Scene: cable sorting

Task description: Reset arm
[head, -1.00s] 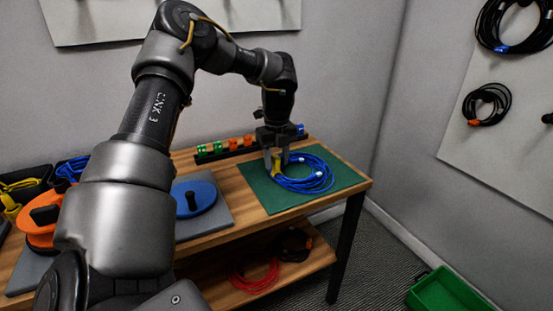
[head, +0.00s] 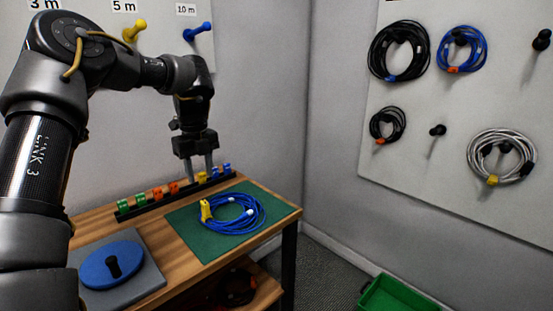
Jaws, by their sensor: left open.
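My left arm comes in from the left in the head view. Its gripper (head: 203,174) is open and empty, fingers pointing down, above the far side of the bench. A coiled blue cable (head: 243,222) with a yellow piece (head: 206,210) on its left side lies on the green mat (head: 195,243). The gripper is apart from the coil, above and behind it. My right gripper is not in view.
A rack of coloured clips (head: 157,194) runs along the bench's back. A blue disc (head: 112,265) sits at the left. Cable coils hang on the right wall panel (head: 420,170). A green bin (head: 398,296) stands on the floor. Yellow (head: 134,30) and blue (head: 197,31) pegs are on the back wall.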

